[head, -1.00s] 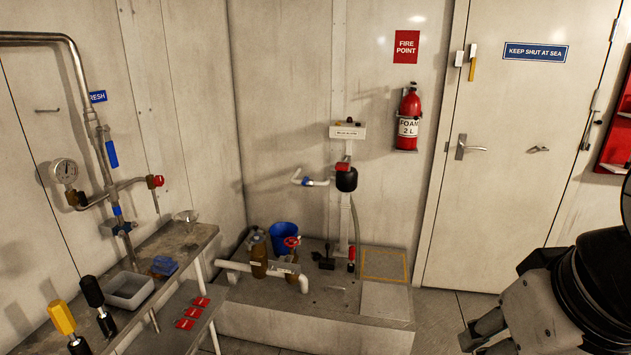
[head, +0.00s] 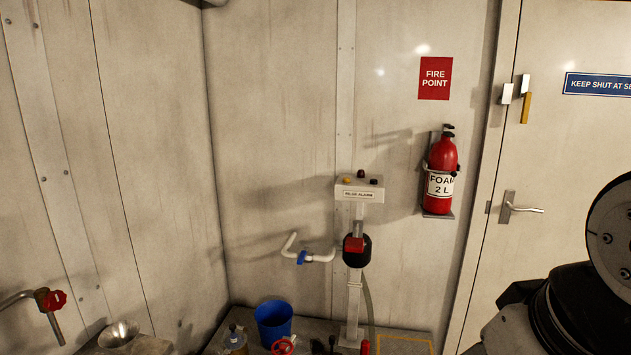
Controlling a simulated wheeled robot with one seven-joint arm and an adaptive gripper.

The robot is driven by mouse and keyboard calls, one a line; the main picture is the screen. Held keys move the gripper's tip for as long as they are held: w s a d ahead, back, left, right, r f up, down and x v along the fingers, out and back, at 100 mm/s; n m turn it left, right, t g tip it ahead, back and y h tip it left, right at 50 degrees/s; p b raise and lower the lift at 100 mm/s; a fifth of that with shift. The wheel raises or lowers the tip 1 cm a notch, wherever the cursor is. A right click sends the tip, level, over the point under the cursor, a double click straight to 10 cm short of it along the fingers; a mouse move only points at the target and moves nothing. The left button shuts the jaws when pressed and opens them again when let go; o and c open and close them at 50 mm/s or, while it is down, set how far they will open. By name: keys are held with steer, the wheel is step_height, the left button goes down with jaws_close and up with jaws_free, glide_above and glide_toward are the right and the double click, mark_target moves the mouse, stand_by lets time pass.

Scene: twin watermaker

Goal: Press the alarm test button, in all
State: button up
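A white alarm box (head: 359,190) labelled with what looks like "BILGE ALARM" sits on top of a white post against the back wall. On its top are a yellow button or lamp (head: 346,180), a dark reddish dome (head: 361,174) and a dark button (head: 374,181); which one is the test button I cannot tell. My arm shows at the lower right, well apart from the box. My gripper's fingers are out of view.
Below the box are a black and red device (head: 356,247) and a white pipe with a blue handle (head: 303,257). A fire extinguisher (head: 440,175) hangs to the right, beside a door (head: 560,150). A blue bucket (head: 274,320) stands below. Space before the box looks clear.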

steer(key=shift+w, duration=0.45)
